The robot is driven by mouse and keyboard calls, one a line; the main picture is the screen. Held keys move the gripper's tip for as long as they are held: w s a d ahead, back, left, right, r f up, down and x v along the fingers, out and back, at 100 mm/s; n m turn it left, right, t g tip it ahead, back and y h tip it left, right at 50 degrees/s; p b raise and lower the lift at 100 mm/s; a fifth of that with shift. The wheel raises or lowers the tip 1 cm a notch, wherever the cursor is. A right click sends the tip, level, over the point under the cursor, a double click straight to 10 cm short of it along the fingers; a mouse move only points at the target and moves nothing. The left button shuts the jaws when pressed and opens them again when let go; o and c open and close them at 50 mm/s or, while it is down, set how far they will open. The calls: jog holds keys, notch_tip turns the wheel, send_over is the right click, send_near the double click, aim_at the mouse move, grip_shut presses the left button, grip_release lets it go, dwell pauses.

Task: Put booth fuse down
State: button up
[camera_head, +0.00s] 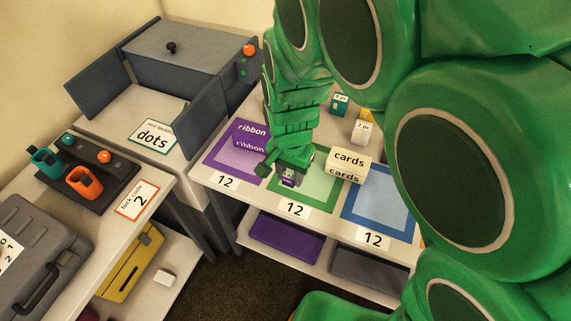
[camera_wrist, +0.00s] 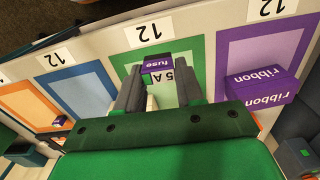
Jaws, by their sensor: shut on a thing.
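The booth fuse is a small block with a purple "fuse" face (camera_wrist: 158,65) and a pale "5 A" part between my fingers in the wrist view. In the head view the fuse (camera_head: 288,181) shows as a small purple patch at the end of my arm. My gripper (camera_head: 284,172) is shut on it, with a grey finger on each side in the wrist view (camera_wrist: 160,78). The fuse is over the green-bordered mat (camera_head: 302,211); whether it touches the mat I cannot tell.
A purple ribbon box (camera_head: 250,138) stands on the purple mat (camera_head: 224,168), left of my gripper. A cream cards box (camera_head: 347,165) stands close on the right, near the blue mat (camera_head: 378,210). Small boxes (camera_head: 362,128) stand behind. The green mat's front part looks clear.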

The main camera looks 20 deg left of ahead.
jog(key=shift+s+d+r, duration=0.45)
jog(key=shift+s+d, duration=0.2)
jog(key=shift+s, duration=0.1)
jog(key=shift+s+d+r, duration=0.4)
jog(key=shift+s+d, duration=0.25)
jog(key=shift+s, duration=0.05)
jog(key=w+d, duration=0.3)
jog(key=w, duration=0.9)
jog(key=w+d, duration=2.1)
jog(key=w, duration=0.2)
jog(key=shift+n, duration=0.3)
jog(key=w+f, duration=0.2)
jog(key=w, duration=0.2)
jog(key=w+a+f, duration=0.1)
jog(key=w+f, duration=0.2)
jog(key=w, duration=0.1)
jog(key=w+f, duration=0.3)
jog(key=w, duration=0.1)
jog(key=shift+w+a, duration=0.15)
jog(key=shift+w, duration=0.15)
jog(key=shift+w+f, duration=0.35)
jog(key=shift+f, duration=1.7)
jog(key=shift+f, duration=0.15)
